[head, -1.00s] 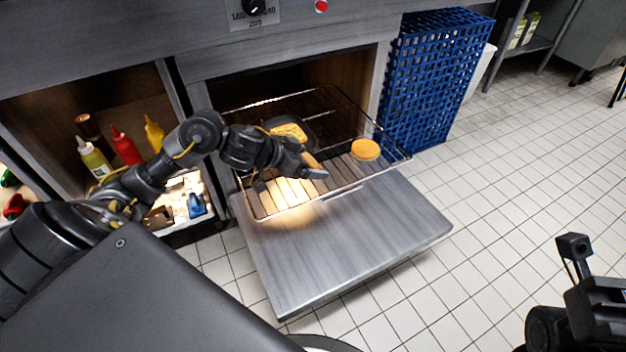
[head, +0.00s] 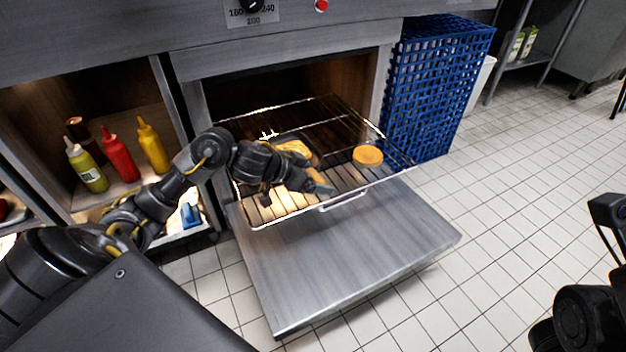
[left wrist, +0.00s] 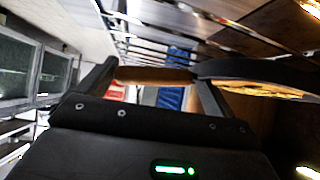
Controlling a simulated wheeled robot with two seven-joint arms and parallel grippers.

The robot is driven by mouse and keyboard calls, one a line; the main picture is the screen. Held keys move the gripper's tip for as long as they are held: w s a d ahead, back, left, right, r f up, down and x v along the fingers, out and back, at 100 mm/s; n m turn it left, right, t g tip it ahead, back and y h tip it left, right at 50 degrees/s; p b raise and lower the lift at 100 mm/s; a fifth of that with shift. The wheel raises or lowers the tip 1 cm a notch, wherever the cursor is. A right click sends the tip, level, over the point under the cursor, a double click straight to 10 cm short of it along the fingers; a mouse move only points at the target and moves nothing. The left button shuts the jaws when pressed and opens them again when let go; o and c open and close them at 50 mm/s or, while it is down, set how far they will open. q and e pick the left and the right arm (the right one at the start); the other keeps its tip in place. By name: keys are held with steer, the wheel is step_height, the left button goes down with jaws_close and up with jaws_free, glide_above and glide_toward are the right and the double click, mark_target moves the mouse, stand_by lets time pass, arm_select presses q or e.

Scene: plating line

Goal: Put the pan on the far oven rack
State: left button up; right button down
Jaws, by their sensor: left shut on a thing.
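The dark pan (head: 318,158) with yellow-brown food in it is over the left middle of the pulled-out wire oven rack (head: 340,205). I cannot tell whether its base touches the wires. My left gripper (head: 322,187) is shut on the pan's wooden handle, which points toward the front of the rack. In the left wrist view the brown handle (left wrist: 152,75) lies between the fingers, and the dark pan rim (left wrist: 265,69) extends to the right. The arm hides part of the pan and rack. Only part of my right arm shows at the lower right; its fingers are out of frame.
A round orange item (head: 367,155) sits on the rack, right of the pan. The oven door (head: 350,255) is folded down below. A blue crate stack (head: 435,90) stands right of the oven. Sauce bottles (head: 118,155) stand in the left cubby. The floor at right is clear.

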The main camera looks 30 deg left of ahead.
arm_select(q)
steer(key=o, duration=1.4)
steer(key=shift+o, duration=0.2)
steer(key=shift+r, duration=0.1)
